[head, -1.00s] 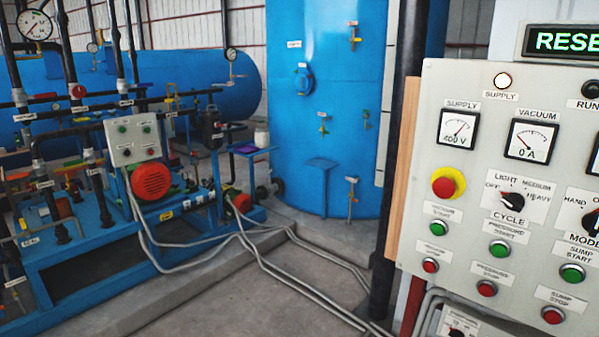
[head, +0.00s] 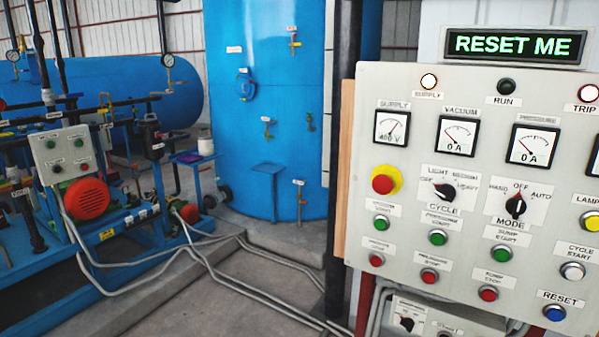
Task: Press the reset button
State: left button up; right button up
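The reset button (head: 554,313) is a round blue button at the lower right of the grey control panel (head: 360,220). A label reading RESET (head: 563,298) sits just above it. A display (head: 514,45) on top of the panel reads RESET ME in green. The red trip lamp (head: 588,93) at the panel's right edge appears lit. Neither of my grippers is in view.
The panel also carries a red emergency stop on yellow (head: 383,184), a cycle start button (head: 572,271) and several other buttons. A smaller box (head: 440,318) is below. Grey conduits (head: 270,284) run along the floor. A blue tank (head: 262,100) stands behind.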

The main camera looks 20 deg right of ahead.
aim_at(554, 314)
jog(key=z, duration=1.6)
